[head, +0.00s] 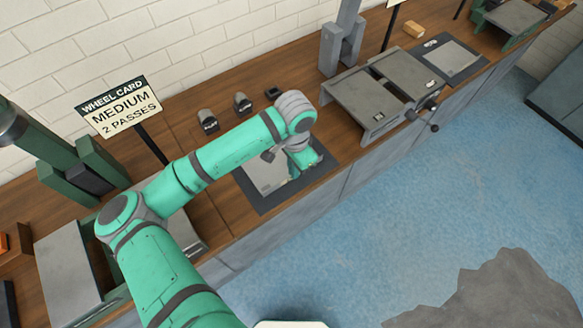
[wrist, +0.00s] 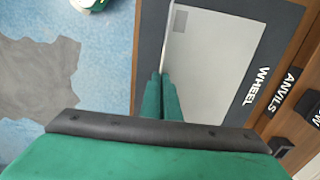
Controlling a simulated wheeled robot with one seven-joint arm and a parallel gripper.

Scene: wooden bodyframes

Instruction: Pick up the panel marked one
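A flat light-grey panel (head: 262,172) is on a dark mat (head: 262,202) on the wooden bench in the head view, partly hidden by my arm. In the wrist view the panel (wrist: 208,65) fills the upper middle over the mat, which is lettered WHEEL (wrist: 285,20). A small dark patch shows near the panel's top left; I cannot read any number. My gripper (wrist: 161,78) has its green fingers close together at a thin edge of the panel, seemingly pinching it. In the head view my gripper (head: 303,158) is low over the mat's right part. I cannot tell whether the panel is raised.
Small dark blocks (head: 241,102) stand behind the mat; the wrist view shows an ANVILS label (wrist: 285,92). A grey machine (head: 375,90) stands to the right. A sign reading MEDIUM, 2 PASSES (head: 120,105) stands to the left.

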